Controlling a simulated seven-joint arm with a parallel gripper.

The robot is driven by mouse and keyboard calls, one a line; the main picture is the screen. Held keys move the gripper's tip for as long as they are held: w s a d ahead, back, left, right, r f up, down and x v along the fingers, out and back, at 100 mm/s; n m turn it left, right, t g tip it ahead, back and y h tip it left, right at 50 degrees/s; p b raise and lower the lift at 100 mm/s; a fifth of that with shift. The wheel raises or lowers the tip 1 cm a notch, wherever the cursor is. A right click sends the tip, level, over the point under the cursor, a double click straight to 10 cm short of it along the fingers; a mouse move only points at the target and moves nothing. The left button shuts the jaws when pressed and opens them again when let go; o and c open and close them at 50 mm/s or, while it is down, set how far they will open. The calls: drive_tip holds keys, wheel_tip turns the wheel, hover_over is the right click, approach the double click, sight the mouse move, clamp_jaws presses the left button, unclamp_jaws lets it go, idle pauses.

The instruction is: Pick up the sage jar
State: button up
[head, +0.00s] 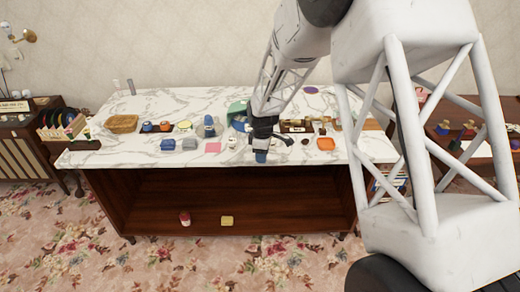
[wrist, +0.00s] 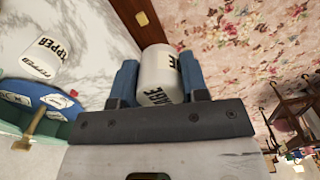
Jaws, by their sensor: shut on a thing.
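The sage jar (wrist: 157,72) is white with black lettering, of which part of the word "SAGE" shows in the wrist view. It sits between the two blue fingers of my gripper (wrist: 158,82), which are shut on its sides. In the head view my gripper (head: 262,153) is over the front part of the marble counter (head: 130,158), near its front edge. The jar is hidden behind the gripper there. I cannot tell whether the jar touches the counter.
A white pepper jar (wrist: 42,62) stands left of my gripper in the wrist view, near a blue and green container (wrist: 50,97). An orange dish (head: 326,143), a pink square (head: 213,147) and blue boxes (head: 167,144) lie along the counter. The front left counter is clear.

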drive_tip(key=shift+s+d+r, duration=0.1)
drive_tip(key=shift+s+d, duration=0.1)
drive_tip(key=shift+s, duration=0.6)
drive_tip(key=shift+w, duration=0.15)
drive_tip(key=w+n, duration=0.2)
drive_tip(key=n, duration=0.1)
drive_tip(key=w+r+n, duration=0.1)
drive_tip(key=w+n, duration=0.2)
drive_tip(key=w+a+n, duration=0.1)
drive_tip(key=w+n, duration=0.1)
drive_tip(key=n, duration=0.2)
drive_tip(key=shift+w+a+r, duration=0.1)
drive_tip(key=shift+w+r, duration=0.05)
drive_tip(key=shift+w, duration=0.15)
drive_tip(key=w+n, duration=0.3)
drive_tip(key=n, duration=0.1)
drive_tip(key=shift+a+r, duration=0.15)
drive_tip(key=shift+a, duration=0.1)
drive_tip(key=shift+w+a+n, duration=0.15)
drive_tip(key=shift+w+n, duration=0.95)
drive_tip(key=shift+n, duration=0.6)
drive_tip(key=shift+r, duration=0.1)
drive_tip(key=shift+w, duration=0.1)
